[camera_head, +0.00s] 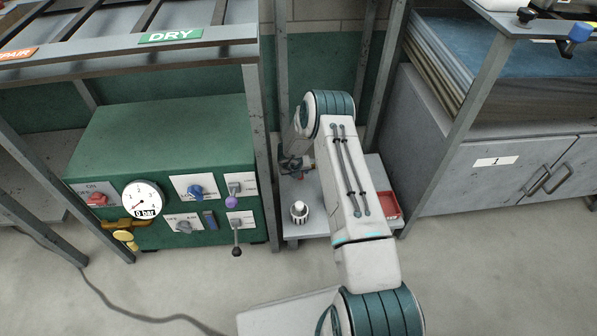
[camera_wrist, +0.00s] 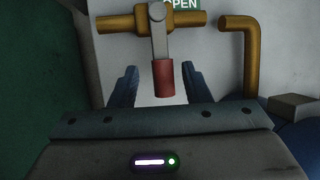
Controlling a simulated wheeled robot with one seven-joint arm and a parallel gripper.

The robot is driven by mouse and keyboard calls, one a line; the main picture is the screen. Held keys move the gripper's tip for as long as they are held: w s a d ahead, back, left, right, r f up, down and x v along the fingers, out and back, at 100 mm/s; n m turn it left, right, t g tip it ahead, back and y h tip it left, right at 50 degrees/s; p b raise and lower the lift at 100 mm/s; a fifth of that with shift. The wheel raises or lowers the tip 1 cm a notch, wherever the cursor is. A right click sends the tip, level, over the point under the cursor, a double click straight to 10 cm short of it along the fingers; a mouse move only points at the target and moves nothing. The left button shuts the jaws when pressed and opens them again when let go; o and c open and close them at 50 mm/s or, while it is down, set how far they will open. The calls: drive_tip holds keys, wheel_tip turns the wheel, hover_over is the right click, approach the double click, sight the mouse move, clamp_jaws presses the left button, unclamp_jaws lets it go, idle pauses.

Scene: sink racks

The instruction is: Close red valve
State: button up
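In the wrist view the valve is a grey lever (camera_wrist: 158,35) with a red grip (camera_wrist: 163,80), mounted on a brass pipe (camera_wrist: 190,19). The lever hangs down, crosswise to the pipe, below a green sign reading OPEN (camera_wrist: 183,4). My gripper (camera_wrist: 159,72) is open, with one blue finger on each side of the red grip. Gaps show between the grip and both fingers; I cannot tell how deep the grip sits between them. In the head view my gripper (camera_head: 294,166) is low behind my arm, and the valve cannot be made out clearly.
A green machine (camera_head: 165,135) with a gauge and switches stands to the left. A rack post (camera_head: 262,150) rises close left of my gripper. A white and black round item (camera_head: 299,212) and a red tray (camera_head: 390,204) are on the low shelf. A bent brass pipe (camera_wrist: 248,60) is right of the valve.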

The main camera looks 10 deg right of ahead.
drive_tip(key=p+v, duration=0.4)
drive_tip(key=v, duration=1)
drive_tip(key=s+d+r+n+t+y+p, duration=0.1)
drive_tip(key=s+d+r+n+p, duration=0.2)
drive_tip(key=r+n, duration=0.5)
drive_tip(key=s+d+r+n+p, duration=0.15)
drive_tip(key=r+n+p, duration=0.3)
drive_tip(key=r, duration=0.65)
drive_tip(key=s+a+r+n+y+p, duration=0.15)
drive_tip(key=s+r+n+p, duration=0.3)
drive_tip(key=r, duration=0.65)
drive_tip(key=s+a+r+n+y+p, duration=0.1)
drive_tip(key=s+a+r+n+p, duration=0.35)
drive_tip(key=r, duration=0.65)
drive_tip(key=s+r+n+g+p, duration=0.2)
drive_tip(key=s+r+n+p, duration=1)
drive_tip(key=s+r, duration=0.9)
wheel_tip(320, 180, up, 3)
drive_tip(key=n, duration=0.3)
drive_tip(key=shift+d+r+n+h+p, duration=0.15)
drive_tip(key=shift+d+n+h+p, duration=0.15)
drive_tip(key=shift+n+h, duration=0.05)
